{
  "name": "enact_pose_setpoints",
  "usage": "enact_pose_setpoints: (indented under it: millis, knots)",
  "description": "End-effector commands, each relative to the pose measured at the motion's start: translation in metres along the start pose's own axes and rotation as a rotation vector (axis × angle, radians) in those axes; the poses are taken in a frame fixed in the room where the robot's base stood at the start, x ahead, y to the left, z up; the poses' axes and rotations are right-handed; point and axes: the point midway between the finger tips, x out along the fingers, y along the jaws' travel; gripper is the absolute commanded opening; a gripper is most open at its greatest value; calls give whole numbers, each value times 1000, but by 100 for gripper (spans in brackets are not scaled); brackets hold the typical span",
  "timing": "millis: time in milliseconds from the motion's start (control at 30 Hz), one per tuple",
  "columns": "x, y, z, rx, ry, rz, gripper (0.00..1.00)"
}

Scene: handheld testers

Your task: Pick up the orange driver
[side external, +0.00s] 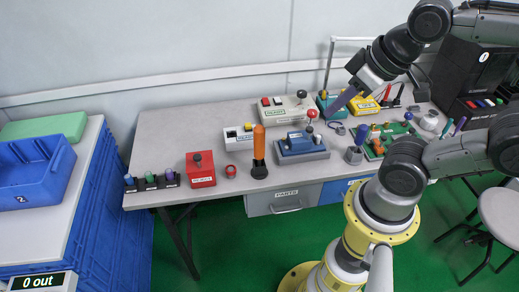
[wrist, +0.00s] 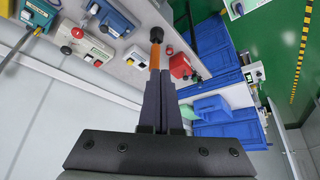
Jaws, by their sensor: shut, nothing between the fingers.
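The orange driver (side external: 259,142) stands upright near the front edge of the grey bench, its orange handle up and a black part (side external: 259,172) below. It also shows in the wrist view (wrist: 155,57), just beyond my fingertips in the picture. My gripper (side external: 332,112) is in the air over the right half of the bench, well to the right of the driver and apart from it. In the wrist view my two dark fingers (wrist: 160,75) are together with nothing between them.
A red box (side external: 201,170) and a small rack of testers (side external: 152,182) are left of the driver. A blue tester (side external: 301,147) stands close on its right, and a white tester (side external: 239,138) behind it. A blue bin (side external: 35,175) is at far left.

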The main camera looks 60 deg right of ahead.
Motion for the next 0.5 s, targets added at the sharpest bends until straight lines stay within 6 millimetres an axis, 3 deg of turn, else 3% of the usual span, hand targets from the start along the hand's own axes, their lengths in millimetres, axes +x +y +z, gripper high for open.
enact_pose_setpoints:
  millis: [167, 500]
  knots:
    - [0, 0, 0, 0, 0, 0, 0]
    - [0, 0, 0, 0, 0, 0, 61]
